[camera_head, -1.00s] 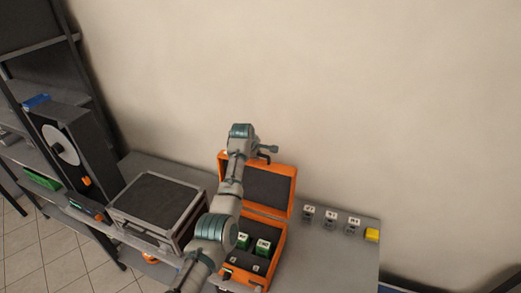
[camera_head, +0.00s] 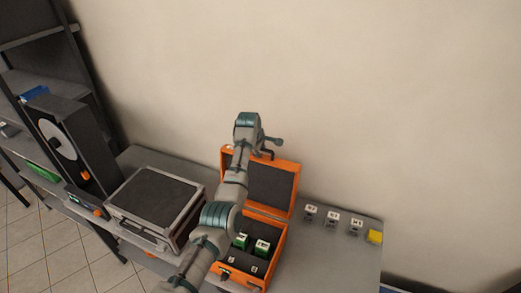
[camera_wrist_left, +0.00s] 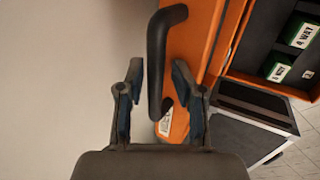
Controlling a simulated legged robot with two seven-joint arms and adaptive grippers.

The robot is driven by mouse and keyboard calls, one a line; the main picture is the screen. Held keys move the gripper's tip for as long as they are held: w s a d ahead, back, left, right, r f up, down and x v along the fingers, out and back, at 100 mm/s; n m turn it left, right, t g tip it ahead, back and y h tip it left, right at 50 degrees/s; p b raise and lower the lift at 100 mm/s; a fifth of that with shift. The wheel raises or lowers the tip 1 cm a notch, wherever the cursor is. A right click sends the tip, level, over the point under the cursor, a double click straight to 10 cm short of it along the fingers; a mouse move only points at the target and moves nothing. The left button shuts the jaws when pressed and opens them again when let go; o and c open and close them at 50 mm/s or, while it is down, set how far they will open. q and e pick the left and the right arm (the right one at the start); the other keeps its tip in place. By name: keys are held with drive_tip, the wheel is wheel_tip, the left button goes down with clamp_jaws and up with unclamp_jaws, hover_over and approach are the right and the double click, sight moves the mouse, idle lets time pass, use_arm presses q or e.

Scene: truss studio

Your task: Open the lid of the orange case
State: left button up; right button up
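The orange case (camera_head: 259,283) stands on the grey table with its lid (camera_head: 285,208) raised upright, showing a dark lining. Green boxes (camera_head: 262,247) sit inside; they also show in the left wrist view (camera_wrist_left: 298,32). My left arm crosses in front of the case's left part and hides some of it. My left gripper (camera_head: 269,147) is at the lid's top edge. In the left wrist view my gripper (camera_wrist_left: 158,68) is open, its fingers on either side of the lid's black handle (camera_wrist_left: 157,62), with gaps visible. My right gripper is not in view.
A grey case with a dark top (camera_head: 154,195) stands left of the orange case. A shelf rack (camera_head: 88,119) is at far left. A plain wall is behind.

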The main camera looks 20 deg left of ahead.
use_arm(q)
drive_tip(key=shift+w+a, duration=0.1)
drive_tip(key=shift+a, duration=0.05)
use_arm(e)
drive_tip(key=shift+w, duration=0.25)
use_arm(q)
drive_tip(key=shift+r, duration=0.15)
drive_tip(key=v, duration=1.1)
drive_tip(key=shift+r, duration=0.2)
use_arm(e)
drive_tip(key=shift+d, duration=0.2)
use_arm(q)
drive_tip(key=shift+s, duration=0.25)
